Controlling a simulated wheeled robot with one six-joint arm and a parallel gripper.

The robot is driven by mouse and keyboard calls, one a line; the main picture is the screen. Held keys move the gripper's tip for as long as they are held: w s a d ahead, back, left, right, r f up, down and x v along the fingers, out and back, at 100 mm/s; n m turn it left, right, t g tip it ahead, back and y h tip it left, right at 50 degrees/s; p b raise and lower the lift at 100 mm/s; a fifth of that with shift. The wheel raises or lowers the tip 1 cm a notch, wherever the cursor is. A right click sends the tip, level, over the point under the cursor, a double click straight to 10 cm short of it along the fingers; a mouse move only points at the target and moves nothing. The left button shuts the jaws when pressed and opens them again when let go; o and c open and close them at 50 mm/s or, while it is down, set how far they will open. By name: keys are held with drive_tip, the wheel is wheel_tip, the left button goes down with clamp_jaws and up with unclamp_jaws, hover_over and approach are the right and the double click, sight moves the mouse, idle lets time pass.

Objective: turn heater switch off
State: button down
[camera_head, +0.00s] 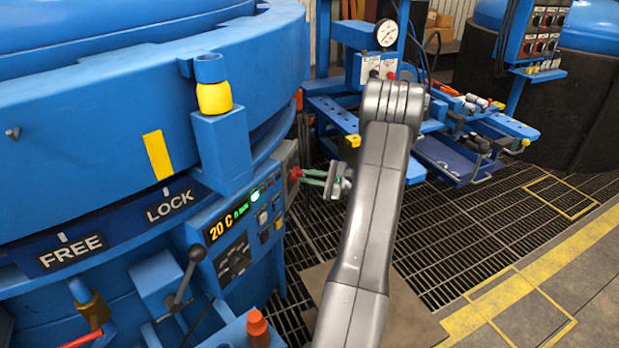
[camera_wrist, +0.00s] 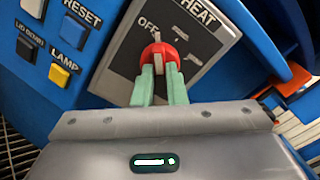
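The heater switch (camera_wrist: 158,50) is a red round knob with a pale grey grip bar, on a dark grey panel (camera_wrist: 205,50) marked HEAT. The word OFF is at the knob's upper left. The bar stands nearly upright in the wrist view, its tip close to OFF. My gripper (camera_wrist: 160,72) has its two green fingers at the knob, one on each side of the bar, and looks shut on it. The fingers hide the knob's lower part. In the head view the red knob (camera_head: 295,173) is on the furnace's right side, with my gripper (camera_head: 304,175) reaching it from the right.
Left of the switch are the RESET button (camera_wrist: 76,9), the yellow LAMP button (camera_wrist: 59,75) and a dark button (camera_wrist: 26,48). A lit display (camera_head: 228,220) reads 20 C. A lever (camera_head: 186,277) is below it. An orange part (camera_wrist: 297,78) is right of the panel.

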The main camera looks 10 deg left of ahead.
drive_tip(key=shift+n+b, duration=1.05)
drive_tip(key=shift+n, duration=0.05)
drive_tip(key=c, duration=1.5)
unclamp_jaws()
drive_tip(key=shift+o, duration=0.2)
drive_tip(key=s+d+p, duration=0.2)
drive_tip(key=d, duration=1.1)
drive_tip(key=shift+d, duration=0.35)
drive_tip(key=shift+s, duration=0.1)
